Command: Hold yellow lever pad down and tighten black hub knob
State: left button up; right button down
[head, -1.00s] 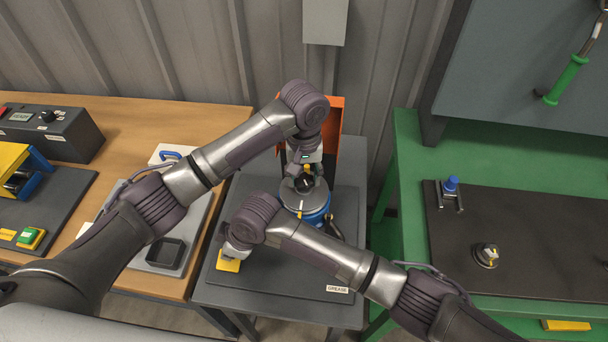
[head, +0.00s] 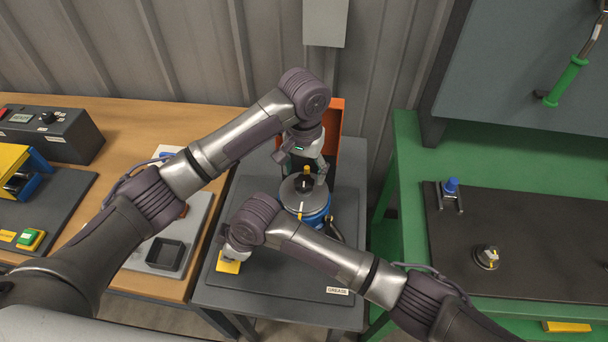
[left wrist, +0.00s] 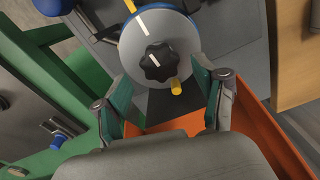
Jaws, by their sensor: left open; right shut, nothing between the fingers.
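The black hub knob (head: 304,184) sits on top of a grey disc (head: 291,195) over a blue base (head: 318,216). The left wrist view shows the lobed knob (left wrist: 158,62) with a white line, a yellow peg (left wrist: 176,86) beside it. My left gripper (head: 303,168) is open just above the knob. Its fingers (left wrist: 160,77) spread to either side of the knob without visibly touching it. The yellow lever pad (head: 228,267) shows partly at the front left of the stand. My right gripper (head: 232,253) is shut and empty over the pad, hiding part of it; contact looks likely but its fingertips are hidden.
An orange bin (head: 335,125) stands close behind the hub. A wooden bench (head: 130,120) with a grey tray (head: 191,238) is at left. A green bench (head: 405,165) with a dark mat (head: 535,240) is at right.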

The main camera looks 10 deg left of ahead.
pick_arm(q)
jog(key=shift+r, duration=2.65)
notch_tip(320, 180, up, 9)
jog(key=p, duration=0.8)
jog(key=shift+f+p, duration=0.2)
jog(key=shift+p, duration=0.1)
pick_arm(e)
notch_tip(320, 180, up, 9)
pick_arm(q)
jog(key=shift+f, duration=0.1)
